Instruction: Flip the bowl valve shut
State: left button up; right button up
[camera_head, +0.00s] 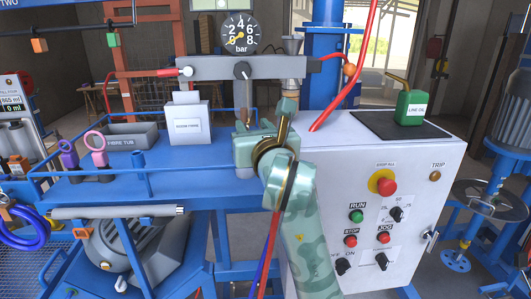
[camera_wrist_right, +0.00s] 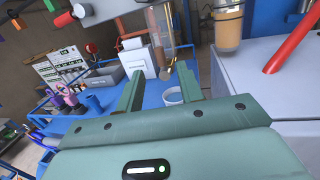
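My right gripper (camera_head: 260,137) is below the manifold near the bowl. In the wrist view its two fingers (camera_wrist_right: 158,78) are spread apart and nothing is held between them. The brass fitting appears between and beyond the fingertips. My left gripper is not in view.
A white cup (camera_wrist_right: 173,96) stands on the blue bench (camera_head: 160,185) below the bowl. A white box (camera_head: 187,122) and grey tub (camera_head: 130,135) are left. The control cabinet (camera_head: 395,170) is close on the right.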

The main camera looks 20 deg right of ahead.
jog(key=s+b, duration=0.1)
jog(key=s, duration=0.8)
jog(key=shift+s+a+f, duration=0.25)
jog(key=shift+s+a, duration=0.15)
jog(key=shift+a, duration=0.05)
jog(key=shift+d, duration=0.1)
